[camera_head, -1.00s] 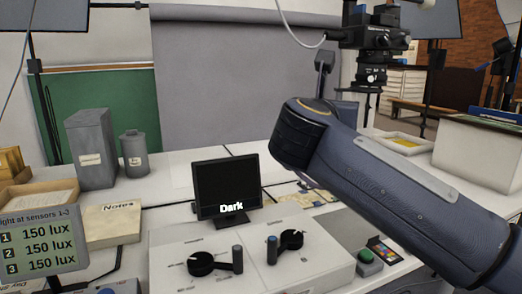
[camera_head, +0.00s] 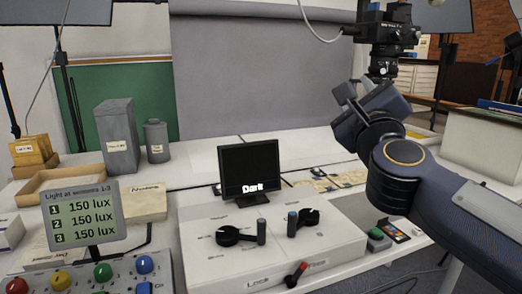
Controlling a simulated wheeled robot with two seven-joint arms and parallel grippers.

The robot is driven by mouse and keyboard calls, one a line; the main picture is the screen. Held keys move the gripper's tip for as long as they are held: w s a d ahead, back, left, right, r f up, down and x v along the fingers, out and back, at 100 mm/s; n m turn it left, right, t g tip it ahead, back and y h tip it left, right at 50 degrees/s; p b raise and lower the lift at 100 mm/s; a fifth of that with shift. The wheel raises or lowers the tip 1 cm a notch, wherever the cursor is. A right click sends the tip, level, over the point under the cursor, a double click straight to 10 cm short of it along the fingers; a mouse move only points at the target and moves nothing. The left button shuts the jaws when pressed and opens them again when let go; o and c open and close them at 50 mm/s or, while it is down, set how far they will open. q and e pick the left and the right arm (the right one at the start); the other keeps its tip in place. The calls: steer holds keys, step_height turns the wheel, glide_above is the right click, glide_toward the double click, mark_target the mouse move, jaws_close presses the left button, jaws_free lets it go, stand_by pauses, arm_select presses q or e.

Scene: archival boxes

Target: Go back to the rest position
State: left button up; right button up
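My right arm comes in from the right edge and bends at a dark joint. Its gripper (camera_head: 353,88) is raised at the far end, in front of the grey backdrop and left of the camera on its stand. Two finger parts show with a gap between them, and nothing shows in it. The gripper is small and partly turned away. My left arm and gripper are not in view.
Below are a white console (camera_head: 270,248) with black levers, a monitor reading "Dark" (camera_head: 249,168), a lux display (camera_head: 84,215) and coloured knobs. Grey boxes (camera_head: 118,138) stand at left. The overhead camera (camera_head: 388,35) is close to my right gripper.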

steer(key=s+d+f+n+g+y, duration=0.15)
steer(key=s+f+n+g, duration=0.35)
steer(key=s+f+n, duration=0.65)
steer(key=s+d+f+n+g+y+p, duration=0.15)
steer(key=s+f+n+g, duration=0.5)
steer(key=f, duration=0.95)
steer(key=s+d+f+n+g+y, duration=0.15)
steer(key=s+f+n+g, duration=0.35)
steer(key=s+f+n, duration=0.65)
step_height(320, 180, up, 20)
steer(key=w+a+m+p, duration=0.1)
steer(key=m+p, duration=0.3)
steer(key=p, duration=1.8)
steer(key=shift+w+f+y, duration=0.15)
steer(key=shift+w+y, duration=0.1)
steer(key=shift+y, duration=0.2)
steer(key=shift+t, duration=0.25)
